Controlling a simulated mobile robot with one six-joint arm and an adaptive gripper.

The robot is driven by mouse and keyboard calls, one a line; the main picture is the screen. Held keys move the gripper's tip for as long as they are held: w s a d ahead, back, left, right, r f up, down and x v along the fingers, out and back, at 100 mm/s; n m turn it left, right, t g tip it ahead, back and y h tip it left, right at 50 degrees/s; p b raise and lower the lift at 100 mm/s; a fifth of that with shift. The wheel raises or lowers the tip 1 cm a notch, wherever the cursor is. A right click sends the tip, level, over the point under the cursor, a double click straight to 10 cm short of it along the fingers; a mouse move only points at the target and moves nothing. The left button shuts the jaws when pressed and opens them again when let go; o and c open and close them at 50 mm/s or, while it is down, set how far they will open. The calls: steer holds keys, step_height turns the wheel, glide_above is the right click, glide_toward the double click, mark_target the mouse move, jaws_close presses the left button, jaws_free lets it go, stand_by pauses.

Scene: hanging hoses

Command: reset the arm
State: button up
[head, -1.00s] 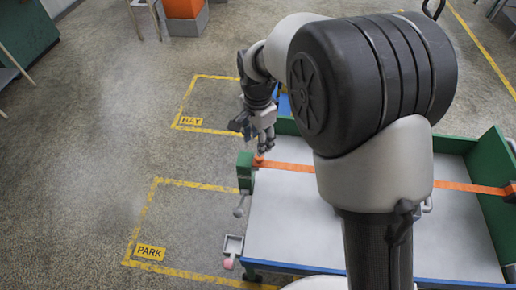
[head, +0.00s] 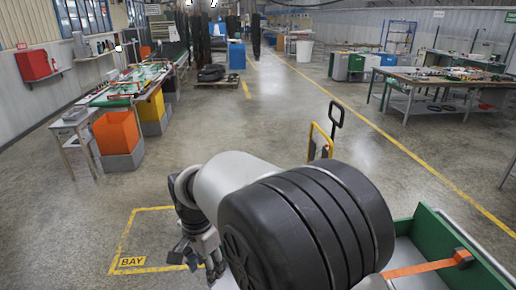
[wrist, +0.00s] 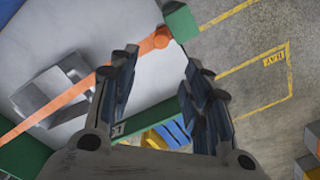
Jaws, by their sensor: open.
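My gripper (head: 203,262) hangs at the lower middle of the head view, below my arm. In the wrist view my gripper (wrist: 160,62) has its two dark fingers spread apart, with nothing held between them. Beyond the fingers lies a cart with a grey bed (wrist: 205,12) and green ends. In the head view the orange strap (head: 425,267) shows at the lower right, and my arm hides much of the cart.
The cart's green wall (head: 440,238) stands at the lower right. A yellow-framed floor bay (head: 132,261) lies beside my gripper. A yellow and black handle (head: 322,138) stands beyond my arm. An orange bin (head: 117,132) and benches line the left.

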steer(key=s+d+r+n+t+b, duration=0.1)
steer(key=s+d+r, duration=0.1)
steer(key=d+r, duration=0.5)
steer(key=s+d+r+n+t+b, duration=0.1)
steer(key=s+d+r+n, duration=0.15)
steer(key=d, duration=0.85)
steer(key=s+d+n+t+b, duration=0.1)
steer(key=s+d+n+t, duration=0.1)
steer(key=s+d, duration=1.1)
steer(key=shift+s+f+n+t, duration=0.2)
steer(key=shift+s+n+t, duration=0.15)
steer(key=shift+s, duration=0.5)
